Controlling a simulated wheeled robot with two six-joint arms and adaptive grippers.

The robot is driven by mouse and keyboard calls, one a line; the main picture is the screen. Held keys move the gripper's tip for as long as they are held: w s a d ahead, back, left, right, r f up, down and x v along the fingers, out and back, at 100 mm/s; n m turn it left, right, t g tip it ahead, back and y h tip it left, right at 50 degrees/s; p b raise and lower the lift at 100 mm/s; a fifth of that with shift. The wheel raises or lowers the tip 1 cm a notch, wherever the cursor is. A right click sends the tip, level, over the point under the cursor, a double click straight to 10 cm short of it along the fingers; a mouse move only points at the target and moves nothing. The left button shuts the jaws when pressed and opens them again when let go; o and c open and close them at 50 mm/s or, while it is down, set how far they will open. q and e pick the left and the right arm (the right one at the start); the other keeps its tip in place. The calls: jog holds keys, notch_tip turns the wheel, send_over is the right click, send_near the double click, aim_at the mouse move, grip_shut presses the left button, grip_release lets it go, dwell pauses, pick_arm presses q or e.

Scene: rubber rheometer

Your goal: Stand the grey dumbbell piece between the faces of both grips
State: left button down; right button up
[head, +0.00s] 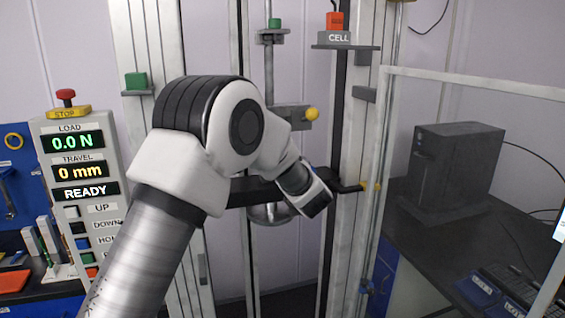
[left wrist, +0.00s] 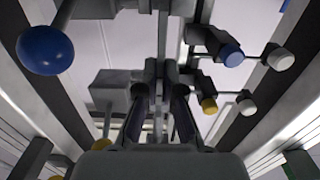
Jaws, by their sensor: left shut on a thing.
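In the head view my left arm covers the middle of the testing frame, and its wrist hides the fingers. In the left wrist view the two dark fingers of my left gripper (left wrist: 160,76) are shut on a narrow grey thing, probably the dumbbell piece, mostly hidden between the fingertips. An upper grip (head: 290,117) with a yellow knob shows behind my arm in the head view. Grip blocks with blue, white and yellow knobs surround the fingers in the left wrist view. I cannot tell whether the piece lies between the grip faces. My right gripper is in neither view.
A control panel (head: 75,190) with a red stop button stands at the left, reading 0.0 N, 0 mm and READY. Frame uprights flank my wrist closely. A clear guard with a pale frame (head: 470,82) and a dark box (head: 455,165) are at the right.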

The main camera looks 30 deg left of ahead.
pick_arm(q)
jog(key=shift+x, duration=0.9)
jog(key=shift+p+x, duration=0.75)
jog(key=shift+x, duration=1.9)
jog(key=shift+f, duration=0.25)
jog(key=c, duration=1.2)
grip_release()
jog(key=shift+c, duration=0.2)
jog(key=shift+s, duration=0.1)
jog(key=v, duration=1.2)
